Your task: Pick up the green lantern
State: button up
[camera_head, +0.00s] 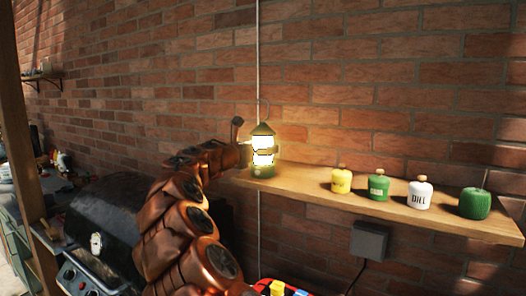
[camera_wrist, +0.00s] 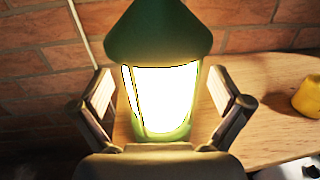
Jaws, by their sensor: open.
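The green lantern (camera_head: 262,150) is lit and stands upright at the left end of a wooden wall shelf (camera_head: 300,183). It has a green cap, a glowing middle, a green base and a wire handle on top. In the wrist view the lantern (camera_wrist: 155,35) fills the centre. My gripper (camera_wrist: 160,95) is open, with one finger on each side of the lantern's glowing body. Small gaps show between the fingers and the lantern. In the head view my gripper (camera_head: 255,153) is at the lantern's middle and partly covers it.
Along the shelf to the right stand a yellow jar (camera_head: 341,181), a green jar (camera_head: 378,187), a white jar (camera_head: 419,194) and a round green container (camera_head: 474,204). A brick wall (camera_head: 340,90) is close behind. A black grill (camera_head: 110,220) stands below left. A grey box (camera_head: 369,240) hangs under the shelf.

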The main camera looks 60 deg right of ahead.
jog(key=shift+d, duration=0.45)
jog(key=shift+c, duration=0.3)
jog(key=c, duration=1.5)
jog(key=shift+c, duration=0.4)
jog(key=shift+r, duration=0.1)
